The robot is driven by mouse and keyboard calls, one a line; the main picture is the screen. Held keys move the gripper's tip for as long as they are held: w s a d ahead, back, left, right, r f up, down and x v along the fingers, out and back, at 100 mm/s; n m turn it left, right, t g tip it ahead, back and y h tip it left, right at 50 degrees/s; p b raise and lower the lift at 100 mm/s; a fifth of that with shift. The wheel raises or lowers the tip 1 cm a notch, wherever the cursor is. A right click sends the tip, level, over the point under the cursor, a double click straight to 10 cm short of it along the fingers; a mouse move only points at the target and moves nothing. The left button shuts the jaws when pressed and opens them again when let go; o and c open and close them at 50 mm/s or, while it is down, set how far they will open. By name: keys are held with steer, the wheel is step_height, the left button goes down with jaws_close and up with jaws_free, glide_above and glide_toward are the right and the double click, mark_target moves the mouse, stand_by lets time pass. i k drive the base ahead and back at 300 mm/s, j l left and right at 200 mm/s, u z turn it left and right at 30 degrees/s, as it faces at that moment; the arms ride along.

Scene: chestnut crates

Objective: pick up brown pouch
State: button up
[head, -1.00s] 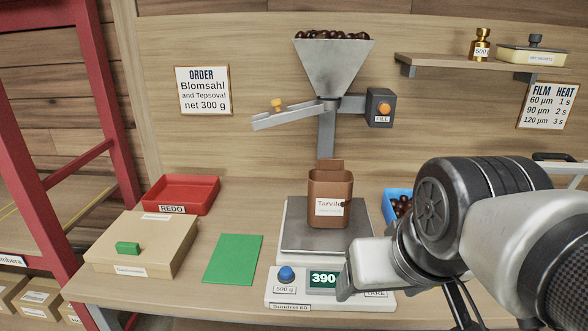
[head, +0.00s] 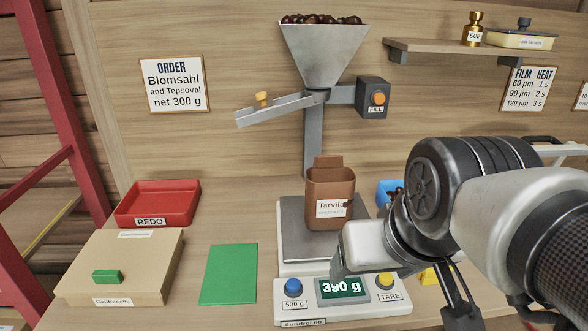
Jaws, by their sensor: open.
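The brown pouch (head: 322,191) stands upright with its top open on the plate of the scale (head: 292,228). It has a white label reading Tarvilo and a raised back flap; a small dark spot shows at the label's right edge. The scale display (head: 342,288) reads 390 g. My gripper (head: 338,264) is open, in front of the pouch's lower right and over the scale's front in the picture. It looks apart from the pouch, but the exact gap is hard to judge. Its far finger is mostly hidden.
A hopper (head: 323,55) with a chute (head: 284,107) and FILL box (head: 374,97) stands above the pouch. A red REDO tray (head: 158,218), a tan box (head: 150,262) and a green mat (head: 229,274) lie left. A blue bin (head: 386,191) is partly hidden behind my arm.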

mark_target(330, 185)
steer(key=k+l+u, duration=0.5)
steer(key=k+l, duration=0.15)
steer(key=k+z, duration=0.1)
steer(key=z, duration=0.75)
